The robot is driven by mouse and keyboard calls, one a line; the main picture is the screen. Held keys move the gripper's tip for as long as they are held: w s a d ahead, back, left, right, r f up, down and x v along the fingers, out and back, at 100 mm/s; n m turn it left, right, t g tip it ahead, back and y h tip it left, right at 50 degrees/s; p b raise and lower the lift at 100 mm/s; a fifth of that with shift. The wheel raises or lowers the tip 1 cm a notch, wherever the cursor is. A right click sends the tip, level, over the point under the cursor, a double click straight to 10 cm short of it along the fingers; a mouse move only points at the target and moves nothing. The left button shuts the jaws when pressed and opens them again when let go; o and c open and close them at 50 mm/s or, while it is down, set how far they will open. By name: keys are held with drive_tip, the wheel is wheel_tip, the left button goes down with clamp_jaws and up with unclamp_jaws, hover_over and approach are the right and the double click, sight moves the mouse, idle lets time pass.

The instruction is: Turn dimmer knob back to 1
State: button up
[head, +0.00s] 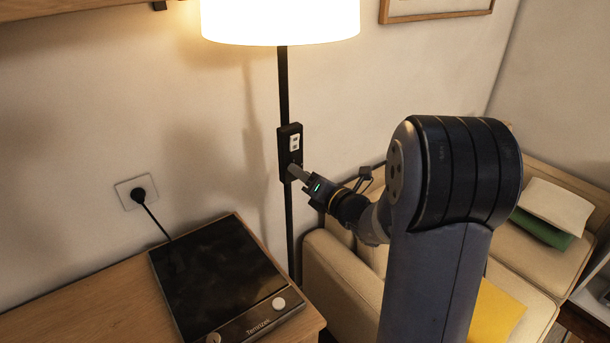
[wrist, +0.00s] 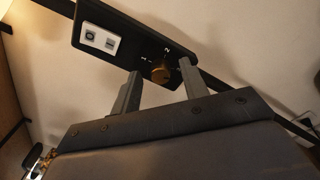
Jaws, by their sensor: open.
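The dimmer knob (wrist: 160,74) is a small brown-gold knob on a black control box (wrist: 103,18) fixed to the lamp's pole. Pale marks that look like a 1 and a 2 show beside it in the wrist view. In the head view the box (head: 284,140) hangs below the lit lamp shade, and my gripper hides the knob. My gripper (wrist: 160,88) is open, its two fingers on either side of the knob and apart from it as far as I can see. In the head view my gripper (head: 292,172) reaches the lower part of the box.
A white switch plate (wrist: 100,38) is on the same box. The lamp shade (head: 280,20) glows above. A wooden counter with a black hob (head: 215,270) stands at lower left, a wall socket with a plug (head: 137,192) behind it. A beige sofa (head: 335,265) is at right.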

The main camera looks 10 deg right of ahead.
clamp_jaws()
idle(0.3)
